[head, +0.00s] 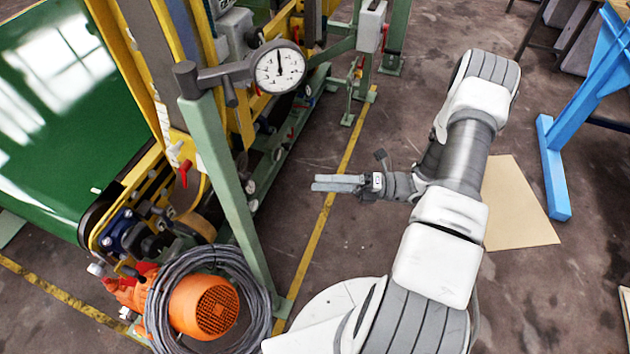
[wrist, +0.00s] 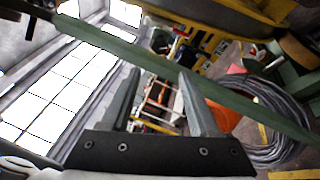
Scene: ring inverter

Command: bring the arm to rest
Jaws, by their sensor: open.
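My gripper (head: 338,184) is in the middle of the head view, at the end of my white and grey arm, pointing left. It hangs over the floor beside the yellow line, apart from the machine.
A green post (head: 222,170) with a gauge (head: 279,68) stands left of my gripper. An orange motor (head: 205,306) and coiled grey cable (head: 258,318) are at the lower left. A blue stand (head: 556,170) is at the right. Floor around the cardboard (head: 520,210) is open.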

